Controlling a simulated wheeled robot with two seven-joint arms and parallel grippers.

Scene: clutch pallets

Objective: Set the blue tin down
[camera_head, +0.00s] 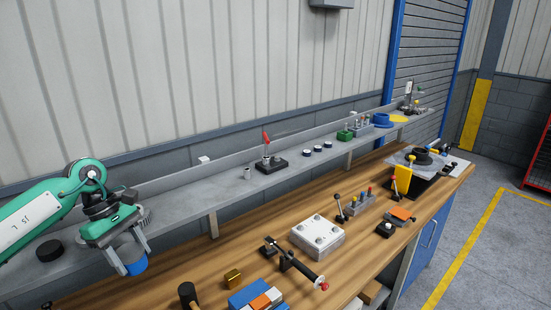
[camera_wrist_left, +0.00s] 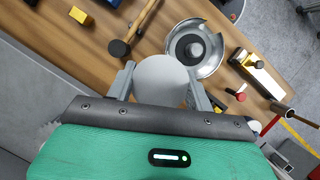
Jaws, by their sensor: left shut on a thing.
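My left gripper (camera_head: 130,256) is shut on the blue tin (camera_head: 132,265), with a finger on each side of it. The tin hangs below the gripper in front of the grey shelf (camera_head: 185,190), at the left of the head view. In the left wrist view the tin shows its pale round top (camera_wrist_left: 162,76) between the gripper's fingers (camera_wrist_left: 162,88). The wooden bench (camera_wrist_left: 85,48) lies under it there. The tin's underside is hidden in that view, and its height above the bench is hard to tell. My right gripper is not in view.
A mallet (camera_wrist_left: 130,35), a yellow block (camera_wrist_left: 81,15) and a round metal dish (camera_wrist_left: 212,62) lie near the tin in the left wrist view. A black disc (camera_head: 50,251) sits on the shelf left of the gripper. A white plate fixture (camera_head: 318,235) stands mid-bench.

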